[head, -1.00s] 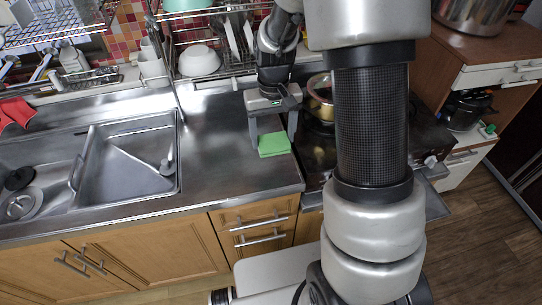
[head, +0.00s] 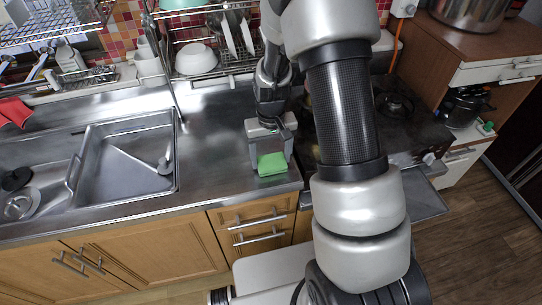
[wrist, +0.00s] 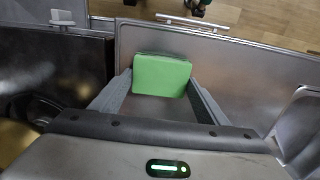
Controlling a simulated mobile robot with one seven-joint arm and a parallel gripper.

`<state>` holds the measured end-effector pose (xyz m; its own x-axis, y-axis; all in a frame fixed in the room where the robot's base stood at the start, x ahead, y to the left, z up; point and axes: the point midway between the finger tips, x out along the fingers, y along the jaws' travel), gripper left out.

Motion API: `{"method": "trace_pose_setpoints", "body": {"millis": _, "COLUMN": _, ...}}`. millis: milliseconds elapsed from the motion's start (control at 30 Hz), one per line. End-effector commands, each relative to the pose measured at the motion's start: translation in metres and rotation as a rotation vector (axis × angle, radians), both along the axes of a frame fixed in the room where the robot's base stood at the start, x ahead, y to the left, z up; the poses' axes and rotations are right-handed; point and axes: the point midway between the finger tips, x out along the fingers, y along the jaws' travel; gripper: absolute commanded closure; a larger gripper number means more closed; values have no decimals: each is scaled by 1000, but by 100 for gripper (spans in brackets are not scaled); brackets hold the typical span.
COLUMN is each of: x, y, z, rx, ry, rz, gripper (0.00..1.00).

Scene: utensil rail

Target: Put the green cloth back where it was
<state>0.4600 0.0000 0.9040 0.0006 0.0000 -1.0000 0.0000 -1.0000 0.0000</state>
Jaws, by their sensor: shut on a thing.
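The green cloth (head: 272,163) is a small folded-looking block between the fingers of my gripper (head: 271,158), near the front right edge of the steel counter (head: 225,165). In the wrist view, the cloth (wrist: 162,76) sits between the two finger ends of my gripper (wrist: 162,82), which is shut on it. I cannot tell whether the cloth touches the counter.
The sink (head: 125,160) lies to the left, holding a strainer and a faucet handle. A dish rack (head: 215,65) with a white bowl (head: 196,60) stands behind. The dark stove (head: 405,120) is to the right, partly hidden by my arm. Counter between sink and gripper is clear.

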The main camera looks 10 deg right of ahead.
Motion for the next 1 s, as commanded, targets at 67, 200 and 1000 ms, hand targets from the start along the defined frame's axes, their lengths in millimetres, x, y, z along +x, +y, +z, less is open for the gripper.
{"method": "trace_pose_setpoints", "body": {"millis": 67, "x": 0, "y": 0, "z": -4, "rx": 0, "ry": 0, "rz": 0, "gripper": 50}}
{"method": "trace_pose_setpoints", "body": {"millis": 200, "x": 0, "y": 0, "z": -2, "rx": 0, "ry": 0, "rz": 0, "gripper": 13}}
{"method": "trace_pose_setpoints", "body": {"millis": 1000, "x": 1, "y": 0, "z": 90, "rx": -1, "ry": -4, "rz": 0, "gripper": 13}}
